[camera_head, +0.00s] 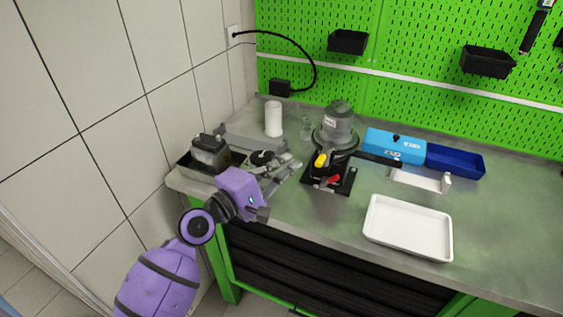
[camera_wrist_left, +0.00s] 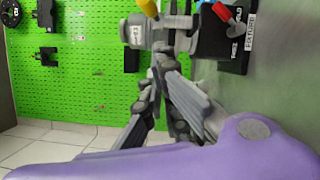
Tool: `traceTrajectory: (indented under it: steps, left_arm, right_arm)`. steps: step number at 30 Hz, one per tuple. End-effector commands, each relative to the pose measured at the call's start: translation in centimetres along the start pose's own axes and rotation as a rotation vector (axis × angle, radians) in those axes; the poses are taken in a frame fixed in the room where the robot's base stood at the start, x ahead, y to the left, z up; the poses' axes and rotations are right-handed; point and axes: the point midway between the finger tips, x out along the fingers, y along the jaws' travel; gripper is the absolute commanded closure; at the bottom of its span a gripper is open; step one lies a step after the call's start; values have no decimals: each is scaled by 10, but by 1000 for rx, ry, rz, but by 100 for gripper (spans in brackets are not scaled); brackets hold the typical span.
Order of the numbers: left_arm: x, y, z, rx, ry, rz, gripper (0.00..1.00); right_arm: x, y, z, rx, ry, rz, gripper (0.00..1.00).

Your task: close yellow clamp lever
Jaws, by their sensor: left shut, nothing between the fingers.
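In the left wrist view the fingers (camera_wrist_left: 163,66) meet below the yellow lever (camera_wrist_left: 148,8), which is cut by the top edge. The red lever (camera_wrist_left: 222,12) is to its right. My right gripper is not in view.
A white tray (camera_head: 408,228) lies at the front right of the bench. A blue case (camera_head: 394,146) and dark blue bin (camera_head: 455,161) stand behind. A grey device (camera_head: 210,152), a white cylinder (camera_head: 273,119) and metal parts are at the left. A green pegboard (camera_head: 420,105) closes the back.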

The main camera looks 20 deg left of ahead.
Motion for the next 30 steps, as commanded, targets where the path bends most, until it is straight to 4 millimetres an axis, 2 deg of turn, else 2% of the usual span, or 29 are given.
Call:
traceTrajectory:
  steps: [1,7,12,18,23,26,27,29,30]
  left_arm:
    - [2,-2,-1,0,0,0,100]
    - [-50,-9,6,0,4,-8,100]
    - [-80,-10,11,0,4,-7,100]
    - [-96,-8,13,1,4,-3,100]
    - [-98,-6,14,10,3,-1,100]
    - [-98,-7,12,100,11,-5,100]
    - [-98,-11,7,194,27,-19,100]
    - [-98,-29,-6,387,63,-66,100]
    - [-100,-48,-14,524,89,-116,100]
  right_arm:
    - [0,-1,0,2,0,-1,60]
    - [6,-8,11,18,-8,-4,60]
    - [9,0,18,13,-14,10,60]
    - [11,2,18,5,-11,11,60]
    - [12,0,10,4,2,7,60]
    - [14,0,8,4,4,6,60]
    - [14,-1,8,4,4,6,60]
    - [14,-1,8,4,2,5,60]
    - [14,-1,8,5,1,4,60]
